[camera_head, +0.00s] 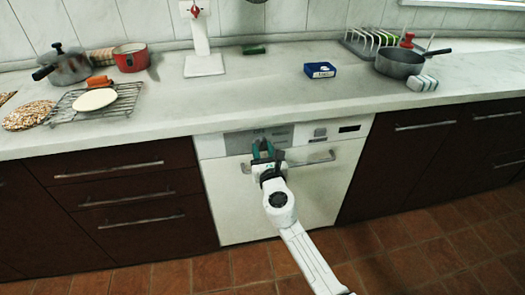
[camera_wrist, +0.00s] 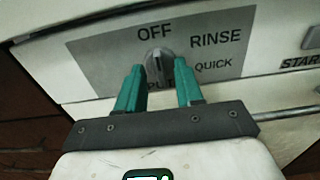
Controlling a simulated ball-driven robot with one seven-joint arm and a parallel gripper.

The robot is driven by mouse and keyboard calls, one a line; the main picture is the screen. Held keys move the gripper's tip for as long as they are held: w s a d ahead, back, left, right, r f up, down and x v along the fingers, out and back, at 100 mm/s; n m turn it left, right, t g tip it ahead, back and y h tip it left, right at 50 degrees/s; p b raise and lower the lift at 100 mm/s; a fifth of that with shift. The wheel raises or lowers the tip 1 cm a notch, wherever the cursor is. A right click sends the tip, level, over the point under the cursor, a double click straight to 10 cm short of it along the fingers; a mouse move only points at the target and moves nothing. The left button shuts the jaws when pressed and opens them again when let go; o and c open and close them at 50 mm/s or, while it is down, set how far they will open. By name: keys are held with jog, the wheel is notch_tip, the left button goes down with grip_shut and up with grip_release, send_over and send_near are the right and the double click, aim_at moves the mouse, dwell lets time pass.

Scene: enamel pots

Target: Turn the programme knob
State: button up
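The programme knob (camera_wrist: 159,66) is a small grey dial on the dishwasher's grey panel (camera_wrist: 95,60), in the wrist view. Labels OFF, RINSE and QUICK stand around it, and a lower label is partly hidden by my fingers. My gripper (camera_wrist: 159,76) has two green fingers spread apart, one on each side of the knob's lower part. I cannot tell whether they touch it. In the head view my gripper (camera_head: 263,150) is in front of the panel of the white dishwasher (camera_head: 235,203) and hides the knob.
A START button (camera_wrist: 312,38) is right of the panel. The dishwasher's bar handle (camera_head: 318,158) runs just below the panel, close to my gripper. The counter (camera_head: 260,92) overhangs above, holding a blue box (camera_head: 319,70) and pots. Dark drawers flank the dishwasher.

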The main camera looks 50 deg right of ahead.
jog(key=shift+w+d, duration=0.1)
jog(key=shift+w, duration=0.05)
grip_shut()
dwell(0.4)
